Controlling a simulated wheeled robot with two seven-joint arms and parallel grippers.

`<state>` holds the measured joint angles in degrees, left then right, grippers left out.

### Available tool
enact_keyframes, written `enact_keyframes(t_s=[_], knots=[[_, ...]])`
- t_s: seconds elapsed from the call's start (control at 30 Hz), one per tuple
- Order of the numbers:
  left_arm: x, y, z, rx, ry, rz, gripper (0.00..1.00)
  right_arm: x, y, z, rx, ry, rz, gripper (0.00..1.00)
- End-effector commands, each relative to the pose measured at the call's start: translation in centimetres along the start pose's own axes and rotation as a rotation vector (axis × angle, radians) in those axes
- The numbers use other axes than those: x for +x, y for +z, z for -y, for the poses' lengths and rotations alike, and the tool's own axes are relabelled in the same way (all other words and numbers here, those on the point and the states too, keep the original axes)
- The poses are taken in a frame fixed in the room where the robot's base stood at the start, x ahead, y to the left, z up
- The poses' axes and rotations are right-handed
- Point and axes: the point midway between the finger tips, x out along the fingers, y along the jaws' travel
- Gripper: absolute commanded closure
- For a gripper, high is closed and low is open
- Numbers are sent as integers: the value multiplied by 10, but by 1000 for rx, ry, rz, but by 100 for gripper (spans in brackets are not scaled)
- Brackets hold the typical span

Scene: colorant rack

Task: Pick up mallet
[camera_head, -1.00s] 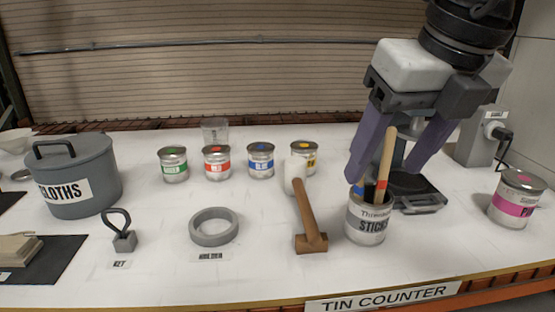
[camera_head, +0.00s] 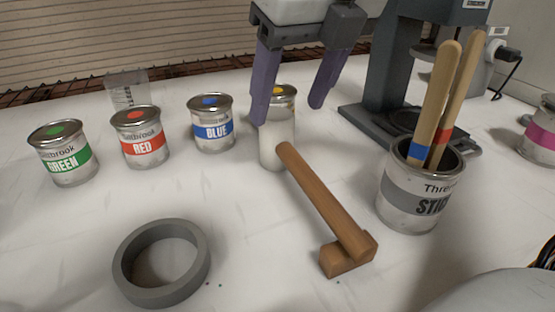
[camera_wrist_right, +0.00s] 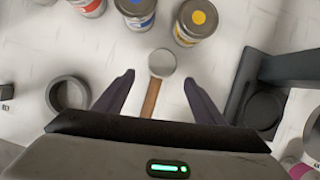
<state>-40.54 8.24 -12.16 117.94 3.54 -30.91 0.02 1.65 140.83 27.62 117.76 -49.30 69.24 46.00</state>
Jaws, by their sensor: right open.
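The mallet has a white cylindrical head (camera_head: 277,148) and a brown wooden handle (camera_head: 322,198) that runs toward the near right. A brown wooden block (camera_head: 348,256) is at the handle's near end. My right gripper (camera_head: 288,112) is open and empty, its purple fingers pointing down near the mallet head. In the right wrist view, the mallet head (camera_wrist_right: 161,62) lies ahead between the two fingertips (camera_wrist_right: 159,80), with a gap on each side. Part of the handle (camera_wrist_right: 151,97) shows there; the rest is hidden by the gripper body. My left gripper is not in view.
The yellow-dotted tin (camera_head: 284,94) stands close behind the mallet head. Blue (camera_head: 211,124), red (camera_head: 140,138) and green (camera_head: 64,155) tins stand to the left. A grey ring (camera_head: 162,262) is at front left. The tin of sticks (camera_head: 408,196) stands right of the handle.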

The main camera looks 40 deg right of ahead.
Motion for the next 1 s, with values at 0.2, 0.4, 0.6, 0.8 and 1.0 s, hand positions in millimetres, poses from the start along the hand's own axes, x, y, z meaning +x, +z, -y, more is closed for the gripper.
enact_keyframes(t_s=[0.2,0.4,0.6,0.8,1.0], knots=[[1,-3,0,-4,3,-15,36,34,-1,0,-1,-1,-3,36],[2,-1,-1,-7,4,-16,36,49,-1,0,0,0,-3,36],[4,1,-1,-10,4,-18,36,80,-4,1,0,1,-5,36],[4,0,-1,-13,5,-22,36,95,-3,1,0,1,-2,36],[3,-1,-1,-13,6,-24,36,94,-2,1,0,1,-1,36]])
